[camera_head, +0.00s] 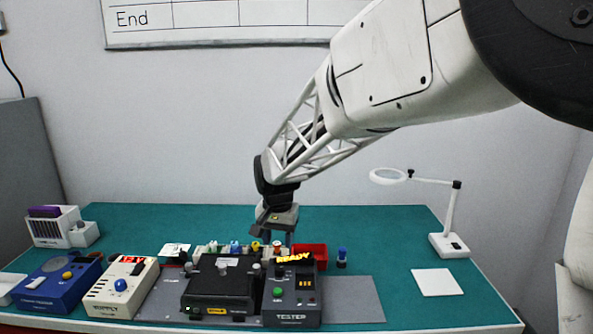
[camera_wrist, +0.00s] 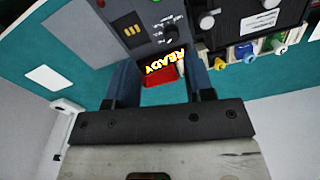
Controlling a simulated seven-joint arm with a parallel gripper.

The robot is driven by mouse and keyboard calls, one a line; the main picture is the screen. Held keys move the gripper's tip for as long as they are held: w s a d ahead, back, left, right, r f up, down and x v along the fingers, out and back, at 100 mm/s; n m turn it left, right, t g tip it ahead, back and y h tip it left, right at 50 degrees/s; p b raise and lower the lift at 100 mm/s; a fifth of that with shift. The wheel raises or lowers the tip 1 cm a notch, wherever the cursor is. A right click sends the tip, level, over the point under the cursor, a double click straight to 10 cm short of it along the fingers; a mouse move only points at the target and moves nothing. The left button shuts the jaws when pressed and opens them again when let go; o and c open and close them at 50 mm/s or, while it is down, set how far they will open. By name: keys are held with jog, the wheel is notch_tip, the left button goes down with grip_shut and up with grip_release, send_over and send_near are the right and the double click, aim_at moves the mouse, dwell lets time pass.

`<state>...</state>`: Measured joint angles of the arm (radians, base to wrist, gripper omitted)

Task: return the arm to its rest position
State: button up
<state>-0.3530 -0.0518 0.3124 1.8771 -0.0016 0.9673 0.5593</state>
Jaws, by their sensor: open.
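My arm reaches down over the back of the green bench in the head view. My gripper (camera_head: 280,236) points downward behind the grey tester (camera_head: 291,290), which shows a lit yellow READY sign. In the wrist view my gripper (camera_wrist: 160,80) has its two dark blue fingers apart. A red bin (camera_wrist: 160,76) shows between and beyond them, and nothing is held there. The fingertips are partly hidden behind the devices in the head view.
A black unit (camera_head: 220,285) stands left of the tester, with several coloured connectors behind it. A white supply (camera_head: 121,287), a blue device (camera_head: 57,285) and a white rack (camera_head: 54,227) are further left. A magnifier lamp (camera_head: 449,243) and white card (camera_head: 436,282) are right.

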jog(key=s+d+r, duration=0.4)
jog(key=s+d, duration=0.3)
jog(key=d, duration=0.1)
jog(key=s+d+n+t, duration=0.1)
jog(key=s+d, duration=0.7)
jog(key=s, duration=0.5)
jog(key=s+d+n+t, duration=0.1)
jog(key=s+d, duration=0.6)
jog(key=s, duration=0.7)
jog(key=shift+d+f, duration=0.25)
jog(key=shift+d, duration=0.1)
